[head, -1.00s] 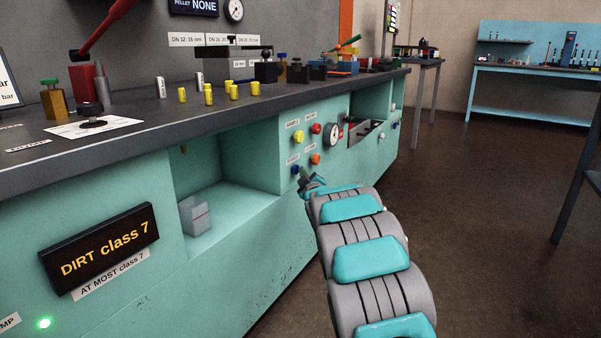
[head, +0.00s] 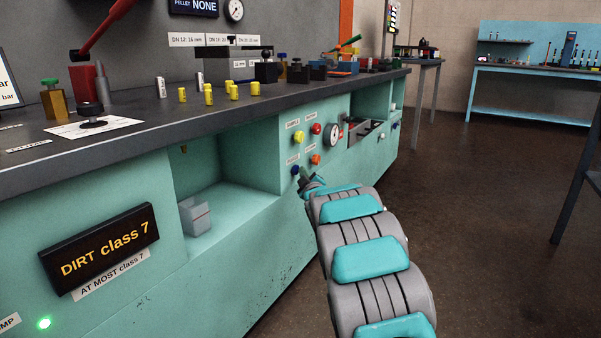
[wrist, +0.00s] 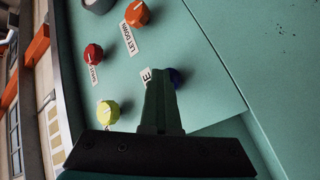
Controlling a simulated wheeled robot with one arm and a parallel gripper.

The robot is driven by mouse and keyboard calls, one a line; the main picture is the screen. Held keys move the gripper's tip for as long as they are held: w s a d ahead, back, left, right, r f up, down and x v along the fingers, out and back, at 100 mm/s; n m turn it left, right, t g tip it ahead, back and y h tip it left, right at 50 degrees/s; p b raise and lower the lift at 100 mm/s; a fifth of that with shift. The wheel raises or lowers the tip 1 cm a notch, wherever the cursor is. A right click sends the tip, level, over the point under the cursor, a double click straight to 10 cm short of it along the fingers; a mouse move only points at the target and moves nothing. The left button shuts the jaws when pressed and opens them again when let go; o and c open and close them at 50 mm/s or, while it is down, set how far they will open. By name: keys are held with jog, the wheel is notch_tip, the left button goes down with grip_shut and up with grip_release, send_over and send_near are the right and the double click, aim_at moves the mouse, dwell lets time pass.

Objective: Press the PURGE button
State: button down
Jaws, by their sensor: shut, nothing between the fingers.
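The blue button (head: 295,170) is the lower left one of a cluster on the bench's green front panel. In the wrist view the blue button (wrist: 177,77) is partly hidden behind my fingers. The label beside it shows only a final "E" (wrist: 146,75); the rest is covered. My gripper (wrist: 160,76) is shut and empty, its tips over the button's edge in that view. In the head view my gripper (head: 303,175) is right at the blue button; I cannot tell whether it touches or presses it.
A yellow knob (head: 298,137), a red knob (head: 317,129) and an orange knob (head: 316,159) labelled LET DOWN sit close by, with a gauge (head: 333,134) to the right. An open niche (head: 240,190) holds a small grey box (head: 195,216). A display reads DIRT class 7 (head: 103,247).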

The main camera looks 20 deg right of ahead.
jog(key=shift+w+a, duration=0.2)
jog(key=shift+a, duration=0.15)
dwell(0.3)
jog(key=shift+w+a+r+b, duration=0.15)
jog(key=shift+w+a+b, duration=0.05)
jog(key=shift+b, duration=0.15)
jog(key=shift+s+a, duration=0.1)
jog(key=shift+s, duration=0.05)
dwell(0.4)
jog(key=s+d, duration=0.4)
jog(key=s, duration=0.1)
jog(key=shift+p, duration=0.4)
jog(key=shift+d, duration=0.15)
dwell(0.5)
